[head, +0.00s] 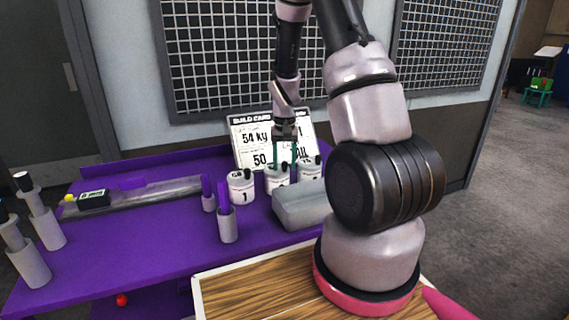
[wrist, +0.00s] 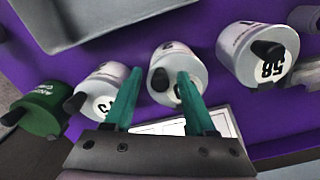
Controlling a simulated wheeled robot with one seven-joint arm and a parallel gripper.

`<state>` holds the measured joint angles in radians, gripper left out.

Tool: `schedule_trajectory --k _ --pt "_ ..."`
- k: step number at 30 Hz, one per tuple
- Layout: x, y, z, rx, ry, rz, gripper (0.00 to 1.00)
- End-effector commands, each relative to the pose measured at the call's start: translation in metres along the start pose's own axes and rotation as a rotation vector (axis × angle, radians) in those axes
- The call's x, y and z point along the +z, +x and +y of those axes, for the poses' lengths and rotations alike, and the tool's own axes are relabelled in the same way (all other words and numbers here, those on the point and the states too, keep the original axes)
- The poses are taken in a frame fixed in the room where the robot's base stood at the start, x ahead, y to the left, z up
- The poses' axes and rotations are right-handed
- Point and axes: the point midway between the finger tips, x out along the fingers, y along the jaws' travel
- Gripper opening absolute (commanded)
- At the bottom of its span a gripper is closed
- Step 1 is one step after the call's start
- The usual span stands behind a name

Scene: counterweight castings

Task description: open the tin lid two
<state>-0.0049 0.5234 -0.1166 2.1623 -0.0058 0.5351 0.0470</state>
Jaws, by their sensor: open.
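Tin two (head: 275,180) is a white tin in the middle of a row on the purple bench, between tin one (head: 241,189) and tin three (head: 311,170). In the wrist view the middle tin (wrist: 180,67) has a dark knob (wrist: 160,80) on its pale lid, which looks closed. My gripper (head: 285,163) is open, with its two green fingers pointing down over tin two. In the wrist view my gripper (wrist: 160,74) has its fingertips on either side of the knob. Whether they touch it I cannot tell. The fingers partly hide the tin.
Another white tin (wrist: 255,48) and a pale tin (wrist: 110,80) flank the middle one, with a green tin (wrist: 45,108) beyond. A grey block-shaped casting (head: 300,207) lies in front of the tins. A build card (head: 250,140) stands behind. Grey cylinders with purple tops (head: 228,224) stand nearer.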

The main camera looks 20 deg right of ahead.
Motion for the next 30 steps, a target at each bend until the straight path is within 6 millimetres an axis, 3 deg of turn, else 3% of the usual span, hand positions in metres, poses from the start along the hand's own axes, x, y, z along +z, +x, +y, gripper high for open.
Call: schedule_trajectory --k 1,2,3,6,30 --pt "0.0 -0.0001 0.0 0.0 0.0 0.0 0.56" --pt "0.0 -0.0001 -0.0001 0.0 0.0 0.0 0.49" --pt "0.0 -0.0002 -0.0001 0.0 0.0 0.0 0.33" --pt "0.0 -0.0003 -0.0001 0.0 0.0 0.0 0.0" --pt "0.0 -0.0006 -0.0001 0.0 0.001 0.0 0.0"
